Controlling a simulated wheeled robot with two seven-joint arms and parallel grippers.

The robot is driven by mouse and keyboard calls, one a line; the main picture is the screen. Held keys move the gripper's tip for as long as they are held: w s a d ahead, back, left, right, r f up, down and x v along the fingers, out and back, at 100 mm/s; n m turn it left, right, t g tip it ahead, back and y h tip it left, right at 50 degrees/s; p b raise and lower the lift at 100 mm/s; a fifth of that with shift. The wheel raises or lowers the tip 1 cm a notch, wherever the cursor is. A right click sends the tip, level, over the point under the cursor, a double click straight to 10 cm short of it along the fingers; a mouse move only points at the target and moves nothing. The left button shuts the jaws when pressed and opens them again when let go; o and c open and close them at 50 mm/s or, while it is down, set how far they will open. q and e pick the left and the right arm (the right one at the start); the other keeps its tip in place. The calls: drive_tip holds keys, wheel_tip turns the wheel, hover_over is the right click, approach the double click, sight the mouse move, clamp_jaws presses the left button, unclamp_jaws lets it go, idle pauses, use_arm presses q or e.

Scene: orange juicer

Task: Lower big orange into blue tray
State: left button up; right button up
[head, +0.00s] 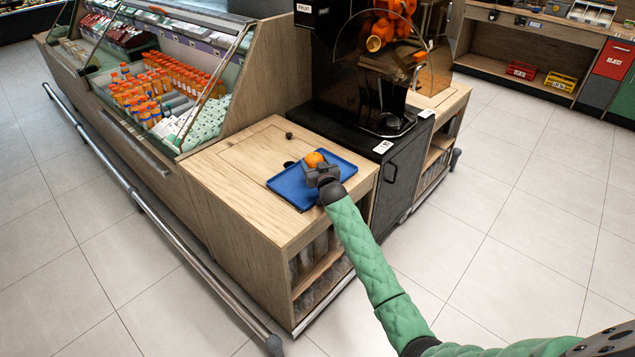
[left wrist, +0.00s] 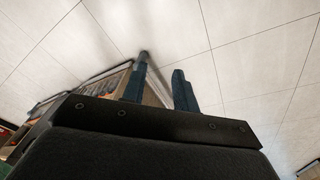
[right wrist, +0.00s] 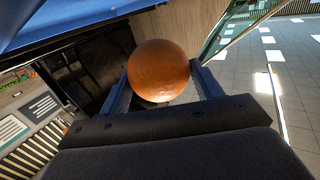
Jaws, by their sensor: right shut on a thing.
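The big orange (head: 314,159) is at the blue tray (head: 286,191) in the head view, over the tray's far part. My right gripper (head: 318,170) is shut on the orange. In the right wrist view the orange (right wrist: 159,70) sits between the two fingers of my right gripper (right wrist: 162,88), and the blue tray (right wrist: 60,22) shows at the upper left. Whether the orange touches the tray cannot be told. My left gripper (left wrist: 158,85) shows in the left wrist view with its fingers apart and nothing between them, above the floor.
The tray lies on a wooden counter (head: 240,160). A black juicer (head: 360,60) stands behind it on the right. A chilled display (head: 150,90) with several juice bottles is on the left. The tray's near left part is bare.

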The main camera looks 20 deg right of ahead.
drive_tip(key=o, duration=1.2)
drive_tip(key=shift+c, duration=0.2)
drive_tip(key=shift+s+f, duration=0.15)
drive_tip(key=shift+s, duration=0.1)
drive_tip(key=s+b, duration=0.1)
drive_tip(key=s, duration=0.1)
drive_tip(key=shift+s, duration=0.4)
drive_tip(key=s, duration=0.3)
drive_tip(key=shift+s+r, duration=0.15)
drive_tip(key=shift+r, duration=0.1)
use_arm(q)
drive_tip(key=shift+s+d+r+b, duration=0.15)
drive_tip(key=shift+d+r+b, duration=0.1)
drive_tip(key=shift+r, duration=0.35)
drive_tip(key=shift+s+d+r+b, duration=0.1)
drive_tip(key=shift+d+r, duration=0.15)
drive_tip(key=shift+r, duration=0.35)
use_arm(e)
drive_tip(key=shift+s+r, duration=0.1)
drive_tip(key=shift+s, duration=0.5)
